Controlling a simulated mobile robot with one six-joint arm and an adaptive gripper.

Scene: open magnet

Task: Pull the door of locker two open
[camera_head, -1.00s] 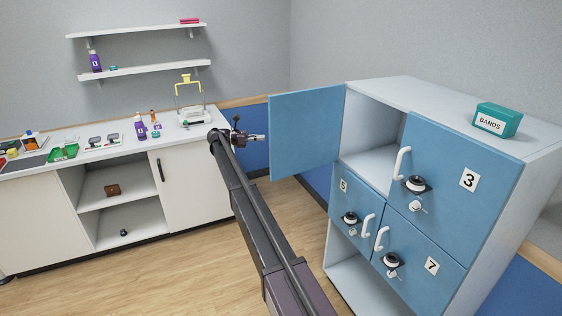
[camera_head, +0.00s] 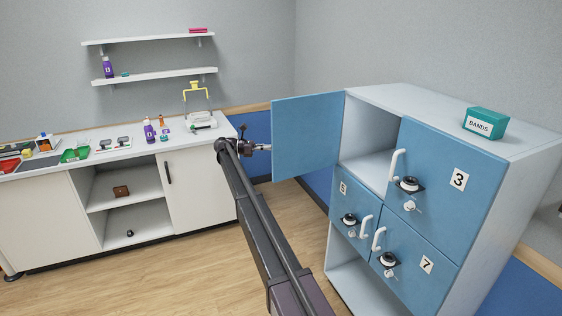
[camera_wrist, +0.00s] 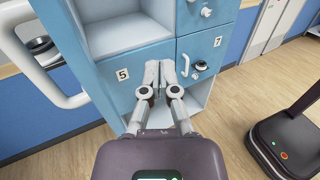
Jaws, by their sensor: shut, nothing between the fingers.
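A blue locker door (camera_head: 306,137) at the upper left of the cabinet stands wide open. Its number does not show, so I cannot confirm that it is two. The compartment (camera_head: 371,163) behind it looks empty. My gripper (camera_head: 265,147) is left of the open door in the head view, holding nothing. In the wrist view my gripper (camera_wrist: 167,75) is shut, its fingers in front of the cabinet in the picture, between numbers 5 and 7. A large white handle (camera_wrist: 45,85) and a dark dial (camera_wrist: 40,45) show close at the left.
Shut doors 3 (camera_head: 440,185), 5 (camera_head: 352,195) and 7 (camera_head: 415,258) have white handles and dials. A green BANDS box (camera_head: 485,123) sits on top of the cabinet. A white counter (camera_head: 120,153) with small items stands at the left. Wooden floor (camera_head: 190,265) is clear between.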

